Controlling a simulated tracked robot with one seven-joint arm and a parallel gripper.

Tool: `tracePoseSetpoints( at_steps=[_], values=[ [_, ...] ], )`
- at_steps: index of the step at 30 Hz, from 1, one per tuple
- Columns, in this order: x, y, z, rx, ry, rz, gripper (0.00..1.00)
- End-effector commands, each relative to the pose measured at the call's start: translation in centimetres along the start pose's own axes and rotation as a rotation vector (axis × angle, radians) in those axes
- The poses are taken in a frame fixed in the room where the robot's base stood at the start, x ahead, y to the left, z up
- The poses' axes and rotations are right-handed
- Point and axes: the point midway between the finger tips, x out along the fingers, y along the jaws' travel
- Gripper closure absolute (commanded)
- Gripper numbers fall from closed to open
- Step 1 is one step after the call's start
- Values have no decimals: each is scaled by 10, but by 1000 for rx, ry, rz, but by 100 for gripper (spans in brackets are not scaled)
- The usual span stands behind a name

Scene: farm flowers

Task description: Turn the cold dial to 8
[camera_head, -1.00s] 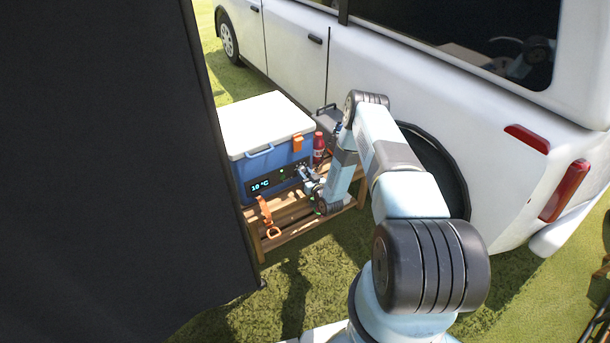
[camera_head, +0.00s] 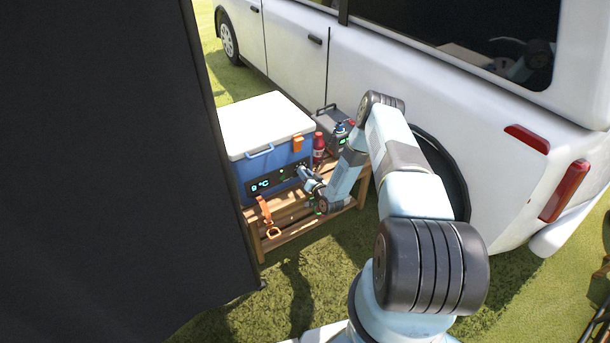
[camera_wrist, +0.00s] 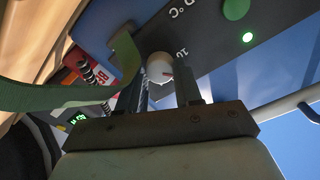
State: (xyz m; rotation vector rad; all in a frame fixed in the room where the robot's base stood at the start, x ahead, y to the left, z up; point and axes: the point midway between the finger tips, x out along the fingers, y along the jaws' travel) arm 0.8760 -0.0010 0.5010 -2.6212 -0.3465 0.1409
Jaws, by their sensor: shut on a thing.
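The blue cooler (camera_head: 270,158) with a white lid stands on a wooden slatted table. Its dark front panel (camera_head: 274,181) has a lit display (camera_head: 261,187) showing a single digit and °C; the digit looks like 9 but is small. In the wrist view the white cold dial (camera_wrist: 160,68) with a red pointer mark sits between the fingers of my gripper (camera_wrist: 160,84), which is shut on it. A "10" label shows just above the dial. In the head view my gripper (camera_head: 307,178) is against the panel's right end and hides the dial.
A red bottle (camera_head: 318,148) and a grey box (camera_head: 335,125) stand right of the cooler. An orange strap (camera_head: 266,215) hangs at the front of the table. A green strap (camera_wrist: 60,97) crosses the wrist view's left. The white vehicle (camera_head: 400,85) is close behind my arm.

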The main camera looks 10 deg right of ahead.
Motion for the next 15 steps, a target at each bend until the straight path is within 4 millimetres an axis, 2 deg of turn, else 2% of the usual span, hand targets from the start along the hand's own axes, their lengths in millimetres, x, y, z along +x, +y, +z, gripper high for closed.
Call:
tracePoseSetpoints(
  at_steps=[5, 6, 13, 15],
  values=[
    [0, 3, -2, -3, 2, 5, 96],
    [0, 3, -2, -3, 2, 5, 62],
    [0, 2, -1, -2, 1, 3, 40],
    [0, 2, -1, -2, 1, 3, 40]
  ],
)
